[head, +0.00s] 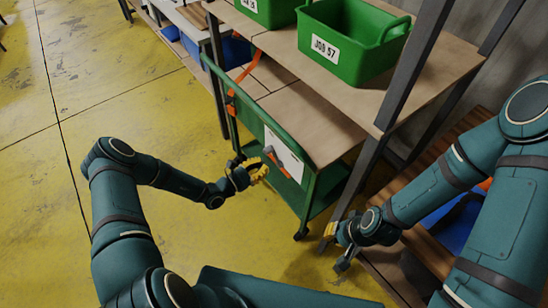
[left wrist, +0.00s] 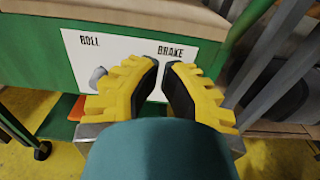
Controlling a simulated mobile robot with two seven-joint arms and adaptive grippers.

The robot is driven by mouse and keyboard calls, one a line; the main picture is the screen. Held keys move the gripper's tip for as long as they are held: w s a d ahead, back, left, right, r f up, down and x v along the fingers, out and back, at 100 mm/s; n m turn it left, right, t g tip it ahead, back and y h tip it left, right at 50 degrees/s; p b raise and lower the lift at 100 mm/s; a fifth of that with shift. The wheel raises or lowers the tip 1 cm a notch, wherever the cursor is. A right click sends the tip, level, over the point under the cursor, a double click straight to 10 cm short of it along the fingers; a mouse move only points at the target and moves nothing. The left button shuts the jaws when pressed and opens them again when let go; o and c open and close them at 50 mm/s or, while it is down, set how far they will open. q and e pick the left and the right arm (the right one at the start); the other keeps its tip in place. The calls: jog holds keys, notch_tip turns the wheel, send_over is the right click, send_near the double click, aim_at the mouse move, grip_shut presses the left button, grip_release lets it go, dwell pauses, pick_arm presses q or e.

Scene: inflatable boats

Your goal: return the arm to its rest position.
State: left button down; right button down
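My left gripper (head: 262,170) is in front of the side of a green cart (head: 305,195) in the head view. In the left wrist view, its yellow, ridged fingers (left wrist: 163,65) stand slightly apart with dark inner pads. I see nothing held between them. Behind them is a white plate (left wrist: 120,50) marked ROLL and BRAKE, with a grey knob (left wrist: 97,77) left of the fingers. My right gripper (head: 338,246) is low at the right, near a wooden slatted surface. Its opening is too small and turned to judge.
A slatted wooden surface (head: 425,245) and a blue item (head: 460,222) lie under my right arm. The yellow floor (head: 60,200) at the left is open.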

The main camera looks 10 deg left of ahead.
pick_arm(q)
jog(key=shift+v, duration=1.2)
jog(key=s+d+m+g, duration=1.1)
jog(key=s+m+g, duration=0.1)
jog(key=s+g, duration=0.15)
jog(key=s+a+m+g+y, duration=0.2)
jog(key=s+a+m+y, duration=0.1)
jog(key=s+m+y, duration=0.4)
jog(key=r+m+t, duration=0.1)
jog(key=m, duration=0.1)
jog(key=r+m+t, duration=0.1)
jog(key=r+m, duration=0.1)
jog(key=r+m+t+y, duration=0.1)
jog(key=m, duration=0.2)
jog(key=shift+w+r+t, duration=0.25)
jog(key=shift+w+r, duration=0.1)
